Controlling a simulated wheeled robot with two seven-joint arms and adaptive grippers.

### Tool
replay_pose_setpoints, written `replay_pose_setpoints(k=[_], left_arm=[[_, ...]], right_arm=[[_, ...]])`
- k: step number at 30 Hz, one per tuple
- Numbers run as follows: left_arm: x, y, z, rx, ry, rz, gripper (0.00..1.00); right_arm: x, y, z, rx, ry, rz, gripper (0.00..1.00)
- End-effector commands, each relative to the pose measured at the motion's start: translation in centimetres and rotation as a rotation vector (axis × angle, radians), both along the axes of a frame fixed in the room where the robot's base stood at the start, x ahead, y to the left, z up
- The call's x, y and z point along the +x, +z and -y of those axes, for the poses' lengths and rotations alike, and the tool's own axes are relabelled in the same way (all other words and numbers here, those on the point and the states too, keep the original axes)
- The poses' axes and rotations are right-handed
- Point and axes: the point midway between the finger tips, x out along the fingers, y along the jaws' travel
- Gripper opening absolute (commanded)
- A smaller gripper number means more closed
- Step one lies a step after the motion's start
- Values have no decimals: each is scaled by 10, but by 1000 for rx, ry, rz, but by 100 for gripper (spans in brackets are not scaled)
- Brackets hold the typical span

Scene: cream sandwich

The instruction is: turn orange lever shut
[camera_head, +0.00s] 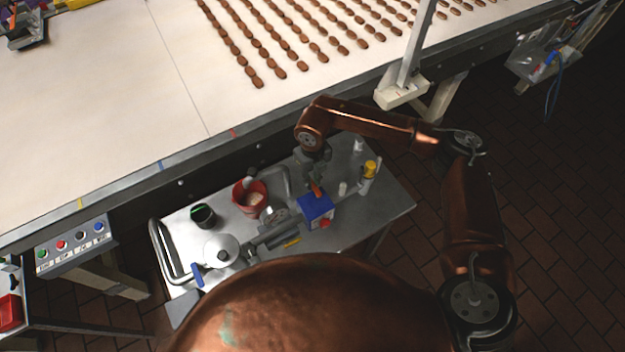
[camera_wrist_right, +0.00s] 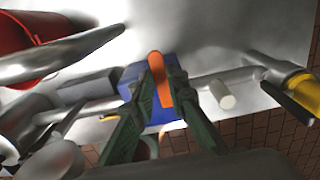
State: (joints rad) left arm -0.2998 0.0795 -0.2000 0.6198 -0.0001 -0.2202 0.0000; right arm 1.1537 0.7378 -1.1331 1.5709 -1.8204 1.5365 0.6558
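The orange lever (camera_head: 317,189) stands on a blue valve box (camera_head: 316,208) on the small metal table. In the right wrist view the lever (camera_wrist_right: 157,80) rises in front of the blue box (camera_wrist_right: 138,82). My right gripper (camera_head: 315,182) reaches down to the lever from behind. In the wrist view its two dark green fingers (camera_wrist_right: 161,76) converge on either side of the lever, and they appear closed on it. Exact contact at the fingertips is hard to see. My left gripper is not in view.
The metal table (camera_head: 388,212) also holds a red bucket (camera_head: 241,198), a dark cup (camera_head: 203,215), a silver lidded pot (camera_head: 221,250) and a yellow-capped bottle (camera_head: 369,172). A grey pipe runs through the blue box. The conveyor (camera_head: 120,100) with brown biscuits lies behind.

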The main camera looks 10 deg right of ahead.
Motion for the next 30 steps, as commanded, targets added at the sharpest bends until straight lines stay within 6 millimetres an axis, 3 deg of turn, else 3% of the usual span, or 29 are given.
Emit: replay_pose_setpoints(k=[7,17,22,30], left_arm=[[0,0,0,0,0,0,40],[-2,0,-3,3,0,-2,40],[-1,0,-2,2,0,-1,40],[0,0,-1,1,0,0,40]], right_arm=[[0,0,0,1,-1,0,30],[0,4,0,0,-2,1,30],[1,28,0,0,-2,3,30],[1,85,0,1,-1,3,30]])
